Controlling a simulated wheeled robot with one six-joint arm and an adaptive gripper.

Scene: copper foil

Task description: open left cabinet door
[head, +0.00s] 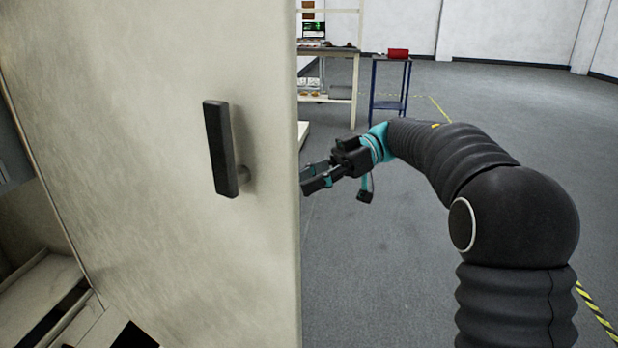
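A large pale beige cabinet door (150,180) fills the left half of the head view, close to me and tilted in the picture. Its black bar handle (220,149) is upright on the face near the right edge, with nothing touching it. My gripper (306,179) is at the door's right vertical edge, to the right of the handle. Its two dark fingers point left and look apart, with no object visible between them. The fingertips are at or just past the edge, and I cannot tell whether they touch it.
Pale ledges and dark gaps (45,300) show at the lower left beyond the door. A blue stand (389,90) with a red box (398,54) and a shelf workbench (340,75) are far behind. Grey floor (360,270) is open on the right, with yellow-black tape (597,315).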

